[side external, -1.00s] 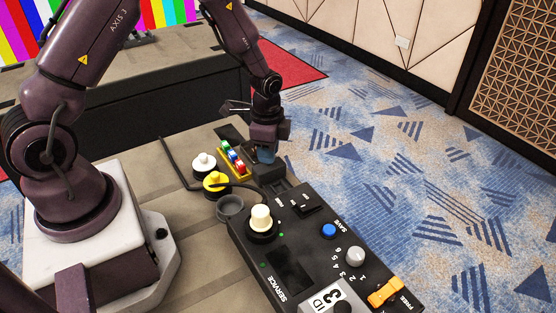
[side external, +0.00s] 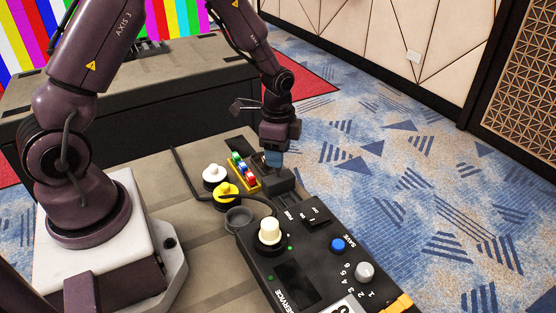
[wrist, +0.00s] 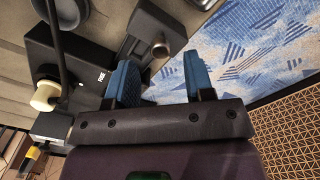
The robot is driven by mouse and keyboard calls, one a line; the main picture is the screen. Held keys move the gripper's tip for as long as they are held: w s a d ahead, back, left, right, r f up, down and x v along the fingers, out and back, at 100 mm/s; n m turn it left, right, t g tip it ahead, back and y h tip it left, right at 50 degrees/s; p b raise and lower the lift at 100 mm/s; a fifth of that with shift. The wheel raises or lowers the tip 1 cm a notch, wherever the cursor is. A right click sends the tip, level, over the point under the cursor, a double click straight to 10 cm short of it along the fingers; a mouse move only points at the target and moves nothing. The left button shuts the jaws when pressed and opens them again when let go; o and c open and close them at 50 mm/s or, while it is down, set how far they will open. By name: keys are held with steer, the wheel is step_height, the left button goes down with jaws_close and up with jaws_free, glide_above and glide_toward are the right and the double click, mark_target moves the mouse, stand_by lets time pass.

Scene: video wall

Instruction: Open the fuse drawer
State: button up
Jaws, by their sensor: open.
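The black control panel (side external: 318,262) lies on the table, with a small label at its far end. A dark block (side external: 279,183), which looks like the fuse drawer, sits at that far end. My gripper (side external: 273,160) points down just above and behind this block. In the wrist view the block (wrist: 150,22) shows a rounded grey stub (wrist: 166,46). My blue fingertips (wrist: 160,78) are spread apart and empty, with the stub beyond the gap between them. I cannot tell whether a finger touches the block.
A yellow tray of coloured fuses (side external: 246,174) stands left of the block. A white button (side external: 214,174), a yellow button (side external: 226,192) and a grey round cup (side external: 238,218) stand nearby, with a black cable (side external: 180,170). Carpeted floor (side external: 370,160) lies right of the table.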

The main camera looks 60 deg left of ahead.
step_height(320, 180, up, 10)
stand_by(0.3)
steer(key=shift+f, duration=0.1)
steer(key=s+d+r+n+t, duration=0.2)
steer(key=s+d+r+n, duration=0.1)
steer(key=s+r, duration=0.4)
steer(key=s+d+r+n+t, duration=0.3)
steer(key=s+r+n, duration=0.3)
steer(key=s+r, duration=0.2)
steer(key=s, duration=0.2)
steer(key=shift+s+d+r+t, duration=0.3)
steer(key=shift+s, duration=0.1)
